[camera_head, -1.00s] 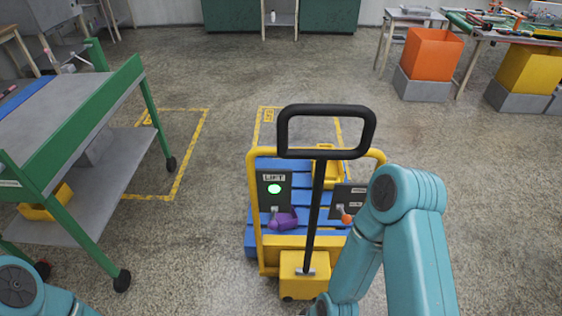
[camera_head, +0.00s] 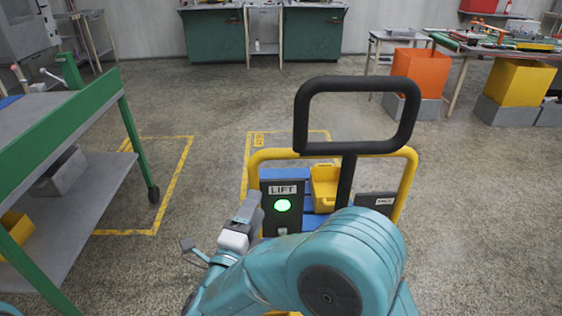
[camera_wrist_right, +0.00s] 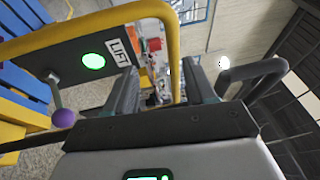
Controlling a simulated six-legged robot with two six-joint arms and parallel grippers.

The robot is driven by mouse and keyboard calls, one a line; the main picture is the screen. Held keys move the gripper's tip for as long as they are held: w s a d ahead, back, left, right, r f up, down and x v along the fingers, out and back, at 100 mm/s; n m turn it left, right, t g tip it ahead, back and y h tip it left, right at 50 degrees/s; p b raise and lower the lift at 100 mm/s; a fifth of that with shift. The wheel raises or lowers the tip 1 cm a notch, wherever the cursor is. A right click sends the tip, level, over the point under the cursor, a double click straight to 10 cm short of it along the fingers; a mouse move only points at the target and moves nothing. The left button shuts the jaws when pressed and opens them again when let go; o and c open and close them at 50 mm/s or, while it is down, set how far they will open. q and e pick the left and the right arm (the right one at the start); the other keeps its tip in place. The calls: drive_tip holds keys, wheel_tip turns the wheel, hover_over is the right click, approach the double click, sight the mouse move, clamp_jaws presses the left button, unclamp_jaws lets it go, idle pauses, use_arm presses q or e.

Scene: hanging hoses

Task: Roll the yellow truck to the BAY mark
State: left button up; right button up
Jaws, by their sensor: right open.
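The yellow truck (camera_head: 408,175) stands in front of me, with a yellow tube frame, a blue slatted deck and a black loop handle (camera_head: 356,150). Its LIFT panel (camera_head: 282,205) shows a lit green light. My right gripper (camera_head: 220,228) is open, by the frame's left post. In the right wrist view, the yellow tube (camera_wrist_right: 168,40) shows between the open fingers (camera_wrist_right: 160,90), with no grip on it. A purple-knobbed lever (camera_wrist_right: 62,112) is to the left there. A yellow floor outline (camera_head: 246,165) lies around the truck's far end; its small label is unreadable. My left gripper is out of view.
A green-framed cart (camera_head: 130,135) stands at left, beside another yellow floor outline (camera_head: 178,185). An orange box (camera_head: 420,72) and a yellow box (camera_head: 518,92) stand on grey blocks at right. The floor ahead is clear up to the green cabinets (camera_head: 212,35).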

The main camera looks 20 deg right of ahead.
sight(280, 159)
drive_tip(key=shift+m+h, duration=0.5)
drive_tip(key=shift+m, duration=0.2)
drive_tip(key=x, duration=0.5)
drive_tip(key=r+x, duration=0.1)
drive_tip(key=x, duration=0.4)
drive_tip(key=p+x, duration=0.1)
drive_tip(key=x, duration=0.4)
drive_tip(key=shift+d+r, duration=0.3)
drive_tip(key=shift+d, duration=0.05)
clamp_jaws()
